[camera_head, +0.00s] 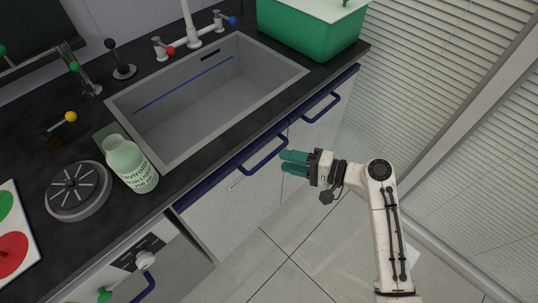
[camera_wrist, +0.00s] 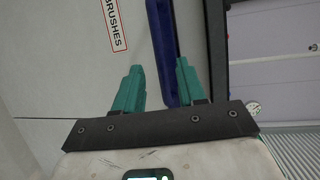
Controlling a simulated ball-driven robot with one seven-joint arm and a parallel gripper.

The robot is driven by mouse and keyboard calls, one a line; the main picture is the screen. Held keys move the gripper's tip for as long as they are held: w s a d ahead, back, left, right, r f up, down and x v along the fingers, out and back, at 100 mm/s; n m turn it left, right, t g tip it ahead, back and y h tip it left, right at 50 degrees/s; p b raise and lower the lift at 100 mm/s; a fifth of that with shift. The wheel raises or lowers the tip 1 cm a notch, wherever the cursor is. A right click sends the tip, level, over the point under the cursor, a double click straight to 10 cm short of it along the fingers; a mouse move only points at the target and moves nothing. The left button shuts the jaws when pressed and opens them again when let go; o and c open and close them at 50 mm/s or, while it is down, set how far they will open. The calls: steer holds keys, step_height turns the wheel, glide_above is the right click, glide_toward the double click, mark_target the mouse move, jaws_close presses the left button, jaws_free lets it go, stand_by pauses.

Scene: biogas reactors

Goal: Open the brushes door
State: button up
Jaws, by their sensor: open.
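The brushes door (camera_wrist: 60,60) is a grey cabinet front with a red-framed "BRUSHES" label (camera_wrist: 115,25) in the wrist view. A blue bar handle (camera_wrist: 163,40) runs down that view, its lower end showing between my fingertips; I cannot tell whether they touch it. In the head view, a blue handle (camera_head: 262,158) is on the cabinet front below the sink, and the label cannot be read there. My gripper (camera_head: 283,162) is at that handle's right end, with its green fingers apart and nothing held. It also shows open in the wrist view (camera_wrist: 160,75).
Another blue handle (camera_head: 322,107) is further right on the cabinet front. Above is a black counter with a sink (camera_head: 205,100), a green bin (camera_head: 310,30) and a bottle (camera_head: 130,165). Tiled floor (camera_head: 285,245) lies clear in front; slatted blinds stand at the right.

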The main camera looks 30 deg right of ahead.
mark_target(269, 156)
steer(key=x, duration=0.6)
steer(key=shift+a, duration=0.1)
jaws_close()
stand_by(0.5)
